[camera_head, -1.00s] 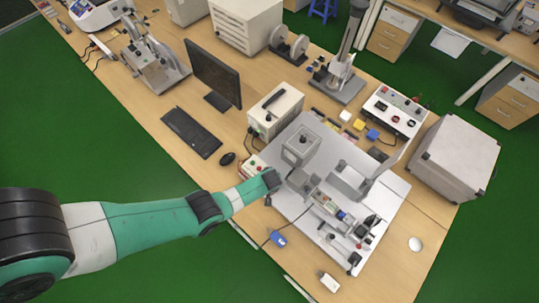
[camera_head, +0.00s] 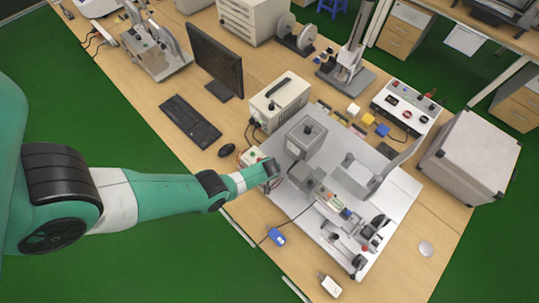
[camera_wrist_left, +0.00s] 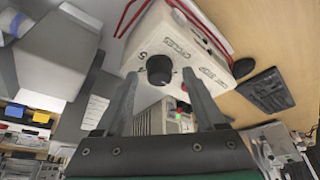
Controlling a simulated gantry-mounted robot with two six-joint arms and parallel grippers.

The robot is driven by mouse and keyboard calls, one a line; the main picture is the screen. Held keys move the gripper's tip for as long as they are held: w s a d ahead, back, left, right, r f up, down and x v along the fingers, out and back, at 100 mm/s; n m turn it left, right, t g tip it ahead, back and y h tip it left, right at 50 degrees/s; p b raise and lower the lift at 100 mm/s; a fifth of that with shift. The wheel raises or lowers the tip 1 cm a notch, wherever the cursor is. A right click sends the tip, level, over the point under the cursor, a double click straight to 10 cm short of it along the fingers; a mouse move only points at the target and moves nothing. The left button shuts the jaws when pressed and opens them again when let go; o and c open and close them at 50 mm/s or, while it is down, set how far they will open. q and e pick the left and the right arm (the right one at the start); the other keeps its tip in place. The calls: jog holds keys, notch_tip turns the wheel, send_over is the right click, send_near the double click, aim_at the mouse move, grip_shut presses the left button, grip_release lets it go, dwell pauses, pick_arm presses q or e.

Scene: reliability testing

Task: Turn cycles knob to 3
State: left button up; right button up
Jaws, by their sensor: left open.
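The cycles knob (camera_wrist_left: 159,69) is a round black knob on a white control box (camera_wrist_left: 165,38) with "CYCLES" printed beside it. A printed mark like a 5 shows beside the knob; I cannot tell the knob's setting. My left gripper (camera_wrist_left: 159,75) is open, with one finger on each side of the knob in the wrist view. I cannot tell whether either finger touches it. In the head view my left gripper (camera_head: 271,167) is beside the small white control box (camera_head: 251,156), and the knob is hidden there. My right gripper is not in view.
A grey test rig (camera_head: 370,185) stands on a light plate to the right. A mouse (camera_head: 227,150), keyboard (camera_head: 190,121) and beige instrument (camera_head: 278,102) are nearby. A blue item (camera_head: 277,237) lies near the front edge.

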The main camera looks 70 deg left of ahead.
pick_arm(q)
grip_shut()
dwell(0.3)
jog(key=shift+m, duration=0.4)
jog(key=m+t+p, duration=0.1)
jog(key=m, duration=0.1)
jog(key=shift+s+m+h, duration=0.15)
jog(key=shift+m+h, duration=0.15)
jog(key=shift+h, duration=0.1)
jog(key=m, duration=0.2)
jog(key=shift+a+m+t+h, duration=0.1)
jog(key=shift+m+t+h, duration=0.2)
jog(key=shift+t+h, duration=0.1)
jog(key=m, duration=0.2)
jog(key=shift+m+t+h, duration=0.3)
jog(key=shift+h, duration=0.1)
jog(key=shift+a+m+h+b, duration=0.1)
jog(key=shift+m+h+b, duration=0.45)
jog(key=shift+m, duration=0.95)
jog(key=shift+s, duration=0.1)
